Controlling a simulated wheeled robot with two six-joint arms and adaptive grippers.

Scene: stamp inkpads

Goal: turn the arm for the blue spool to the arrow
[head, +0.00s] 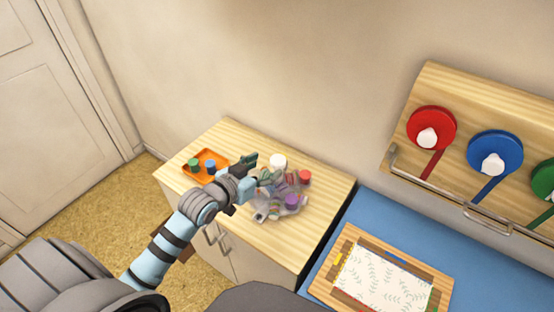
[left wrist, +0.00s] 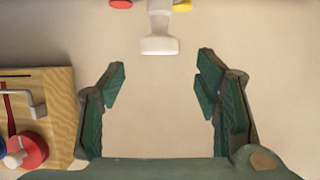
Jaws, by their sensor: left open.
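A blue disc (head: 495,153) with a white knob (head: 492,164) is on the wooden panel at the right of the head view. A blue strip (head: 487,190) slants down-left from it. A small blue spool (head: 211,166) stands in an orange tray on the cabinet. I cannot make out an arrow. My left gripper (head: 260,169) is over the cabinet top, well left of the panel. In the left wrist view its fingers (left wrist: 161,80) are spread with nothing between them. My right gripper is not in view.
A red disc (head: 431,128) and a green disc (head: 546,178) flank the blue one. Metal handles (head: 487,219) run along the panel's lower edge. A clear cluster with coloured pieces (head: 280,205) sits on the cabinet near my gripper. A framed leaf-patterned sheet (head: 385,278) lies on the blue surface.

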